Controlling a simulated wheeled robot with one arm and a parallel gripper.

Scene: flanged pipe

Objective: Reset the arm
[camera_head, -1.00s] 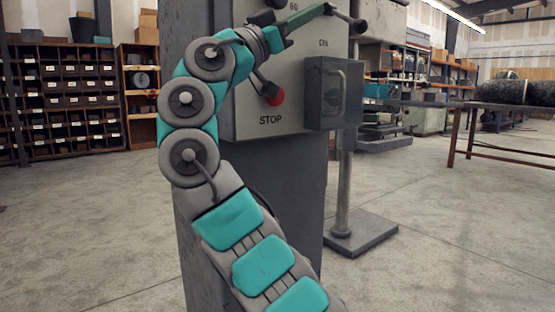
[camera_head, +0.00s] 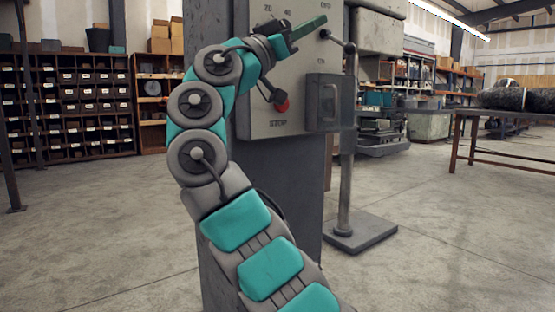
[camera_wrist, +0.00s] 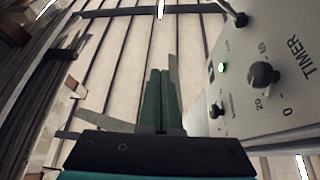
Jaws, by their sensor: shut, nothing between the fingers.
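My gripper (camera_head: 308,28) is at the end of my raised arm, in front of the upper part of a grey control panel (camera_head: 258,122) in the head view. In the wrist view my gripper (camera_wrist: 161,88) shows two dark green fingers side by side, shut with nothing between them. Beyond the fingers are pale wall panels (camera_wrist: 130,50). The control panel is at the right of the wrist view, with a black timer knob (camera_wrist: 263,75) and a lit green lamp (camera_wrist: 222,66). The fingers are apart from it there.
The panel carries a red stop knob (camera_head: 282,103) and stands on a grey pedestal (camera_head: 285,200). A grey box (camera_head: 323,101) sits at its right, near a post on a floor plate (camera_head: 360,232). Shelves (camera_head: 85,100) stand at left, a table (camera_head: 520,110) at right. Open floor lies between.

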